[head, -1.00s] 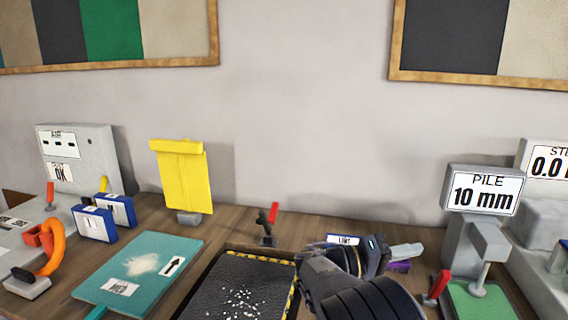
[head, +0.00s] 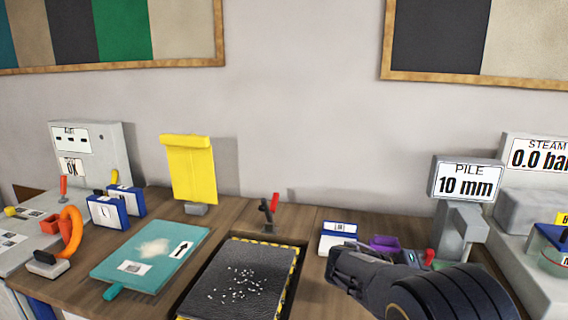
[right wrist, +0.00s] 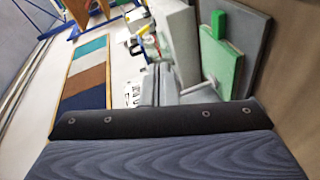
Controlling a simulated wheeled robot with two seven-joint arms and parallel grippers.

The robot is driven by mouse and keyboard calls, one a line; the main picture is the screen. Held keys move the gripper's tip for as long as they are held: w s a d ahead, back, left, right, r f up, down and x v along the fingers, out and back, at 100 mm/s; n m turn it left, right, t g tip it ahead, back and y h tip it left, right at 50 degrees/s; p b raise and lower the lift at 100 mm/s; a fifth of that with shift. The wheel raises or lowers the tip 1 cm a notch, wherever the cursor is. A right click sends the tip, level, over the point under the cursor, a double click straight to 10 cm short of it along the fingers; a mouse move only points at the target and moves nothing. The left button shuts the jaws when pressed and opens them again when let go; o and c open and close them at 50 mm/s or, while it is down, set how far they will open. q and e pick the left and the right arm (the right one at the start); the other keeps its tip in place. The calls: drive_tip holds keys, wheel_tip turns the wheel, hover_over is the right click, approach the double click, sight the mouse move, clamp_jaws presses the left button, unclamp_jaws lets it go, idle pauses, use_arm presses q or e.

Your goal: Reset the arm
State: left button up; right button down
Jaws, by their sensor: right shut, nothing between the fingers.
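My right gripper (head: 346,264) is in the head view, low and right of centre, with its dark arm coming in from the lower right. It is shut and empty, in front of a blue-and-white box (head: 338,229) and a purple item (head: 384,243). Its fingertips are hard to make out. In the right wrist view, my dark wrist housing fills the bottom, and a green pad (right wrist: 222,62) shows beyond it. My left gripper is not in view.
A black mat (head: 240,275) with white specks lies in a tray left of my gripper. A teal board (head: 150,258) lies farther left. The PILE gauge (head: 467,182) and STEAM unit (head: 535,155) stand at the right. A red-handled clamp (head: 270,213) stands behind the tray.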

drive_tip(key=s+f+y, duration=0.2)
drive_tip(key=s+y, duration=0.1)
drive_tip(key=s, duration=0.1)
drive_tip(key=s+d+f+y, duration=0.1)
drive_tip(key=s+f+y, duration=0.2)
drive_tip(key=s+d+f+g+y, duration=0.1)
drive_tip(key=s+f+y, duration=0.2)
drive_tip(key=s, duration=0.1)
drive_tip(key=shift+s+d+f+n+y, duration=0.15)
drive_tip(key=shift+s+f+n+y, duration=0.15)
drive_tip(key=shift+s+n, duration=0.1)
drive_tip(key=s+a+r+n+t+y, duration=0.1)
drive_tip(key=s+a+t+y, duration=0.6)
drive_tip(key=s+a+y, duration=0.5)
wheel_tip(320, 180, down, 10)
drive_tip(key=s+a+h+b, duration=0.1)
drive_tip(key=s+h+b, duration=0.1)
drive_tip(key=b, duration=0.8)
wheel_tip(320, 180, up, 14)
drive_tip(key=p, duration=1.3)
drive_tip(key=shift+a+f+m, duration=0.2)
drive_tip(key=shift+m, duration=0.1)
drive_tip(key=shift+w+f, duration=0.1)
drive_tip(key=shift+w, duration=0.05)
